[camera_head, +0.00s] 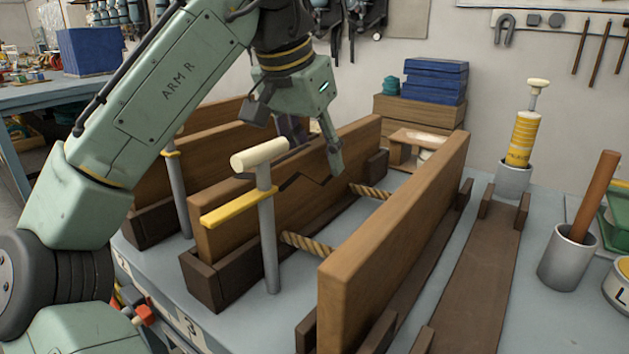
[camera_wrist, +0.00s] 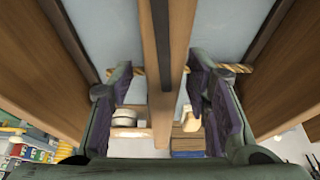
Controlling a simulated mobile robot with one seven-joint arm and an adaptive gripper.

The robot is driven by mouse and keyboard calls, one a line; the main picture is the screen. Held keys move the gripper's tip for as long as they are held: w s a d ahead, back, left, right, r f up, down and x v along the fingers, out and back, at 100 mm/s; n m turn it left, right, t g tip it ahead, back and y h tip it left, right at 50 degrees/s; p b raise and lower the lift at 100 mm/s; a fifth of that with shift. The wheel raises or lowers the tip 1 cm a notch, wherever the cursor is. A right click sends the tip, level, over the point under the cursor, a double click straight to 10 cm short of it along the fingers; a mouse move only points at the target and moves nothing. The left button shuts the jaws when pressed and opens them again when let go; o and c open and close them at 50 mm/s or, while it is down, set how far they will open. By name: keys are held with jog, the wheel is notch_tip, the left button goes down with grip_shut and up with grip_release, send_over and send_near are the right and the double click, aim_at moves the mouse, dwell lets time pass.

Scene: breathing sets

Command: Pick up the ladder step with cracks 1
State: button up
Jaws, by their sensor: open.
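The cracked ladder step (camera_head: 325,178) is a brown wooden board standing on its long edge in a dark wooden holder (camera_head: 228,275). A dark zigzag crack shows on its side face. My gripper (camera_head: 300,138) is over the board's far part, with one finger on its right side. In the wrist view, the two fingers with purple pads stand wide apart, one on each side of the step (camera_wrist: 160,35), with a gap on both sides. My gripper (camera_wrist: 163,85) is open and holds nothing. The left finger is partly hidden in the head view.
A plain board (camera_head: 395,235) stands to the right, and other boards (camera_head: 160,175) to the left. Twisted ropes (camera_head: 307,244) lie between the middle and right boards. A post with a cream handle (camera_head: 260,155) and yellow bar (camera_head: 240,206) stands close in front. An empty dark holder (camera_head: 478,270) lies farther right.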

aim_at(320, 170)
jog(key=x, duration=0.3)
jog(key=shift+w+f, duration=0.25)
jog(key=shift+f, duration=0.05)
jog(key=shift+c, duration=0.5)
grip_shut()
